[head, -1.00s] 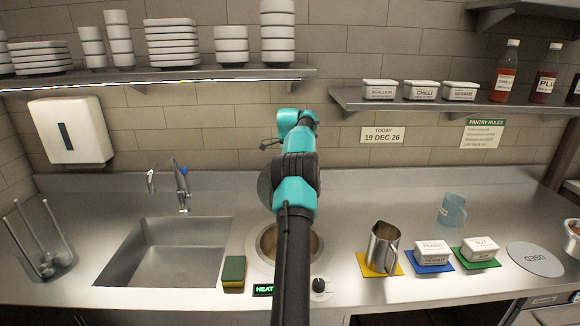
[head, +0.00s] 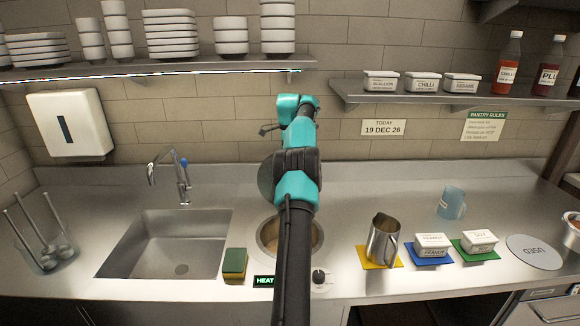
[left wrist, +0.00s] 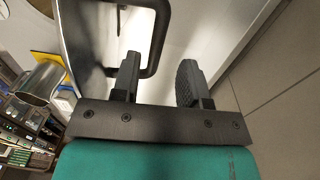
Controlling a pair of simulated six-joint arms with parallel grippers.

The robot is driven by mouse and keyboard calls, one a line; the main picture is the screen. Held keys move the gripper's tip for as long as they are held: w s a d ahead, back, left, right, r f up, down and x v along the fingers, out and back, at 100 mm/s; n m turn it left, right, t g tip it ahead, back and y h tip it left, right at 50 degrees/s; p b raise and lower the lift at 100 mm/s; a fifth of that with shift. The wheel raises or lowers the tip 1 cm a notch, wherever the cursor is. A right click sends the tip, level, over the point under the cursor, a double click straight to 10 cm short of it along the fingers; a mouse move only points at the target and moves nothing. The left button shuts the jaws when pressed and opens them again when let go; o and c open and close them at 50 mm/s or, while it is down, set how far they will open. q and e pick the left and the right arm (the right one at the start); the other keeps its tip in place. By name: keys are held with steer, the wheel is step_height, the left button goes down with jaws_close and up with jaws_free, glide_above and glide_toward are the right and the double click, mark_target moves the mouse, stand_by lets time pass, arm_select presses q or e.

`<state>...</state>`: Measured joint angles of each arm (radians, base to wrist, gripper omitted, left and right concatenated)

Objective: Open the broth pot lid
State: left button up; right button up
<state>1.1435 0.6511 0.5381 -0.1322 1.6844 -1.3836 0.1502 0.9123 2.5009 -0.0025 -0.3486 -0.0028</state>
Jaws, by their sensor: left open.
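The broth pot (head: 268,238) is a round well in the counter, partly hidden behind my arm, with brownish content showing. Its lid (head: 265,180) is a grey disc that appears to stand raised behind the well, mostly hidden by my arm. In the left wrist view the dark lid handle (left wrist: 156,42) is a loop whose right side lies between the finger tips. My left gripper (left wrist: 158,78) is open, with its left finger overlapping the loop; I cannot tell whether they touch. In the head view its small dark fingers (head: 268,130) show left of the teal wrist. My right gripper is not in view.
A sponge (head: 235,262) and the sink (head: 165,245) lie left of the well. A knob (head: 319,276) sits at its front right. A metal pitcher (head: 381,241), labelled tubs (head: 432,243) and a blue jug (head: 452,203) stand to the right. Shelves hang above.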

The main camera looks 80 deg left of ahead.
arm_select(q)
steer(key=shift+r, duration=0.35)
steer(key=shift+d, duration=0.25)
steer(key=shift+d+r, duration=0.1)
steer(key=shift+s+d, duration=0.1)
steer(key=s+d+r, duration=0.1)
steer(key=s+d, duration=0.2)
steer(key=d, duration=1.1)
steer(key=shift+s+d+r, duration=0.15)
steer(key=shift+s+d, duration=0.05)
steer(key=shift+d, duration=0.2)
steer(key=shift+w, duration=0.15)
